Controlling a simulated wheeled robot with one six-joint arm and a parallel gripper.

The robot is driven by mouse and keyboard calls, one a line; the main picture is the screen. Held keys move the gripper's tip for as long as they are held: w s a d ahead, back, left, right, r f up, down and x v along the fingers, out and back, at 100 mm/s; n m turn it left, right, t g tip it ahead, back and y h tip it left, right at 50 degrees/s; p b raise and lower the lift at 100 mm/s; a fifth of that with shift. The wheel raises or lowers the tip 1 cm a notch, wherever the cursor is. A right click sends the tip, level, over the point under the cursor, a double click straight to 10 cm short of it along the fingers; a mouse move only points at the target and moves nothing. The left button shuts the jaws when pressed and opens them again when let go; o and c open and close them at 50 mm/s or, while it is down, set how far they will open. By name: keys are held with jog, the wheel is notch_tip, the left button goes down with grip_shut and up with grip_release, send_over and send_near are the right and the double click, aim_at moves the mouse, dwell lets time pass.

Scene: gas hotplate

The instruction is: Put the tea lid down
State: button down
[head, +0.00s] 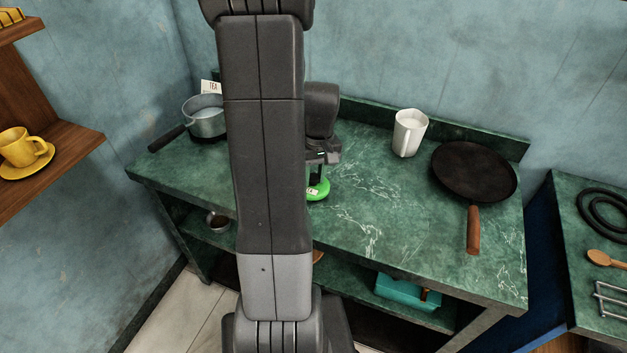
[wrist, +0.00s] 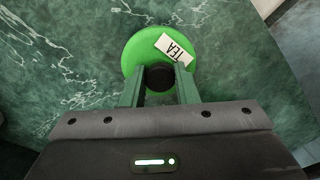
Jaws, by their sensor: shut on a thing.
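The tea lid (wrist: 140,47) is a round green disc with a black knob and a white label reading TEA. My gripper (wrist: 160,78) is shut on the black knob in the wrist view. In the head view the green lid (head: 318,190) shows partly, under my gripper (head: 319,172) and beside my arm, over the green marble counter (head: 380,215). I cannot tell whether the lid touches the counter or is a little above it.
A pot (head: 205,122) stands at the back left with a TEA card (head: 211,87) behind it. A white jug (head: 409,133) and a dark pan (head: 474,171) stand to the right. The counter between lid and pan is clear. My arm hides part of the counter.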

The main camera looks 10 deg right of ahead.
aim_at(317, 175)
jog(key=shift+f, duration=1.05)
jog(key=shift+f, duration=0.15)
jog(key=c, duration=1.1)
grip_release()
jog(key=r, duration=0.8)
jog(key=d+r, duration=0.1)
jog(key=r, duration=0.3)
jog(key=shift+w+r, duration=0.15)
